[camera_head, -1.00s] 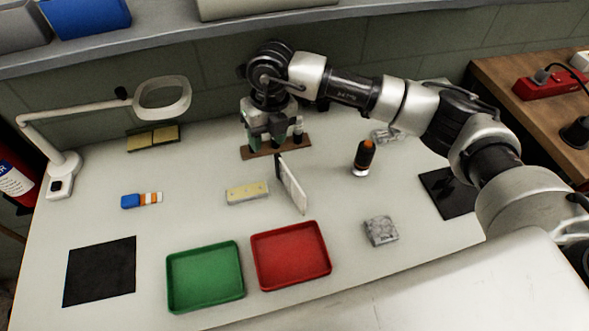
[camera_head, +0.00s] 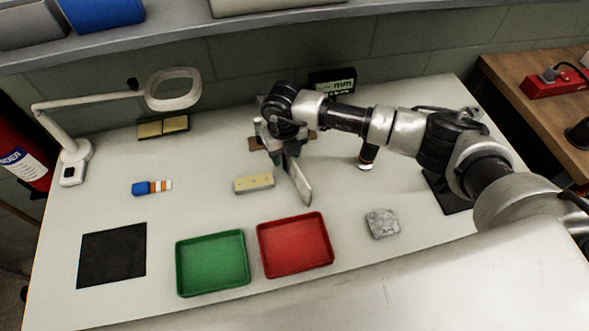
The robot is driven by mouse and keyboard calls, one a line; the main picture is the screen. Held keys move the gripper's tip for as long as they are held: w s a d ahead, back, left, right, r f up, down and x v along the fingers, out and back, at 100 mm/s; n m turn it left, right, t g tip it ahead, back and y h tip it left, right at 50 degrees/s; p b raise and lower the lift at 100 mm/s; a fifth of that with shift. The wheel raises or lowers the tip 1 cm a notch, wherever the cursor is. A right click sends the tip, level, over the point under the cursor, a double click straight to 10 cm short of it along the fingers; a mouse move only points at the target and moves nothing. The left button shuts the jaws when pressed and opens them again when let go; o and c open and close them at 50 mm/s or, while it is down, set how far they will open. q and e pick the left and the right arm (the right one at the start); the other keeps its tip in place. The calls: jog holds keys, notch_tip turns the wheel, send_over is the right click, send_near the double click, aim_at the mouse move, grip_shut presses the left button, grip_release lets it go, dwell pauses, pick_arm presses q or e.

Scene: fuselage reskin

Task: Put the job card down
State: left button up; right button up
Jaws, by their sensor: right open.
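The job card (camera_head: 300,184), a thin pale panel with a dark edge, stands on its edge on the light bench, between the yellow-topped block and the open bench to the right. My right gripper (camera_head: 283,157) is open, just behind and above the card's far end, partly covering it. Whether a finger touches the card cannot be told. My left gripper is not in view.
A red tray (camera_head: 295,270) and a green tray (camera_head: 212,287) lie in front. The yellow-topped block (camera_head: 254,183) is left of the card. A brown stand (camera_head: 256,144) is behind the gripper.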

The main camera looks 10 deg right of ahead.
jog(key=shift+f, duration=0.2)
grip_shut()
jog(key=shift+r, duration=0.15)
